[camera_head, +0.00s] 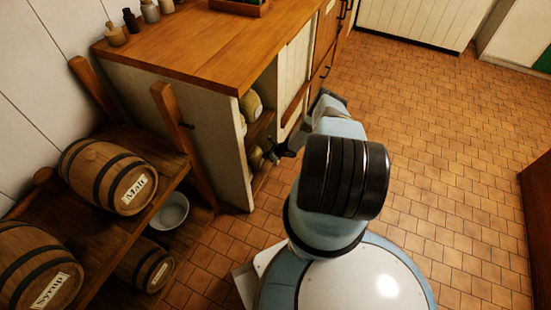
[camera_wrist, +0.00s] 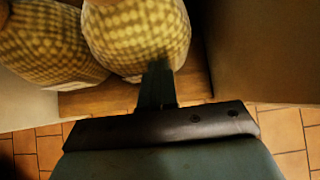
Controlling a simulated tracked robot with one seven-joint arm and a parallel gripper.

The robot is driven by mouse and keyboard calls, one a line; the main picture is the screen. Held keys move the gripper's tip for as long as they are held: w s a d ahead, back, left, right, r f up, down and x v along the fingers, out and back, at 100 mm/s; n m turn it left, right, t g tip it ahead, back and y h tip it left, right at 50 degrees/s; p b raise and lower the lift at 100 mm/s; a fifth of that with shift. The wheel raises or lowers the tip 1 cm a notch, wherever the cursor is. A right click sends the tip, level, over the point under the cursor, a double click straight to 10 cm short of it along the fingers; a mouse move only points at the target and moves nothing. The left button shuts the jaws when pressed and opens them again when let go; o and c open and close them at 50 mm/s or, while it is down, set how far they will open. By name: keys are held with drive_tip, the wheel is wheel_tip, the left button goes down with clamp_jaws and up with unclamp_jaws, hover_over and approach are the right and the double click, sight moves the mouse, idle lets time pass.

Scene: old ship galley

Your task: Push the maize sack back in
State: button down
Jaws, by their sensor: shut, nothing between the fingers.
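Two plump sacks with a yellow-brown checked weave fill the top of the wrist view, a right sack (camera_wrist: 138,35) and a left sack (camera_wrist: 45,45). They stand side by side on a wooden shelf (camera_wrist: 97,101). No label shows, so I cannot tell which is the maize sack. My gripper (camera_wrist: 158,72) is shut and empty, its fingertips overlapping the lower front of the right sack; contact cannot be told. In the head view my gripper (camera_head: 273,152) points left into the open cabinet, by a lower sack (camera_head: 255,157). An upper sack (camera_head: 252,105) sits above.
The cabinet (camera_head: 175,125) has a wooden worktop (camera_head: 200,55) above the opening and a side wall (camera_wrist: 265,50) close right of the sacks. Barrels, including a malt barrel (camera_head: 108,177), lie on a rack at left. Tiled floor (camera_head: 450,130) at right is clear.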

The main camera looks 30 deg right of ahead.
drive_tip(key=shift+w+a, duration=0.25)
drive_tip(key=shift+a, duration=0.15)
drive_tip(key=shift+s, duration=0.1)
drive_tip(key=s+d+f+v, duration=0.1)
drive_tip(key=f+v, duration=0.1)
drive_tip(key=v, duration=1)
drive_tip(key=shift+s+d+r, duration=0.25)
drive_tip(key=shift+s+d, duration=0.15)
